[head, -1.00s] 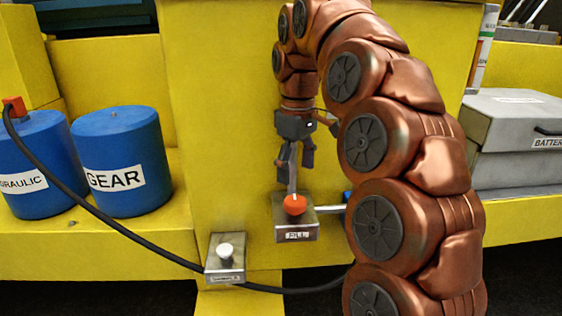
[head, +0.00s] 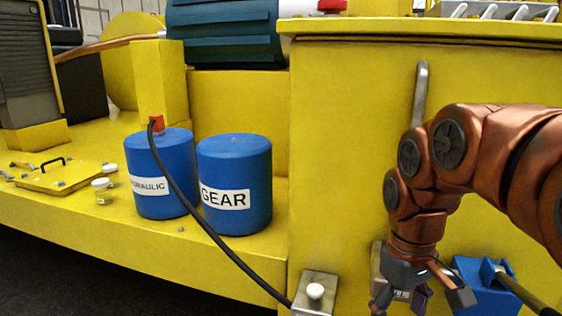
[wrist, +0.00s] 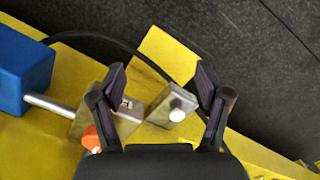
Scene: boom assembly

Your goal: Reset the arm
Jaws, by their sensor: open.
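My copper-coloured arm reaches in from the right in the head view, and my gripper (head: 412,300) hangs down near the lower edge. In the wrist view my gripper (wrist: 160,84) is open, with its two dark fingers spread and nothing between them held. A metal block with an orange-red knob (wrist: 91,138) lies beside the left finger. In the head view that block (head: 379,262) is mostly hidden behind my gripper. A second metal block with a white knob (head: 315,291) stands to the left, and it also shows between the fingers in the wrist view (wrist: 182,103).
Blue HYDRAULIC (head: 163,180) and GEAR (head: 236,190) cans stand on the yellow ledge at left. A black hose (head: 205,229) runs from the red cap down to the white-knob block. A blue part (head: 487,285) with a rod sits right of my gripper. A yellow wall (head: 345,150) rises behind.

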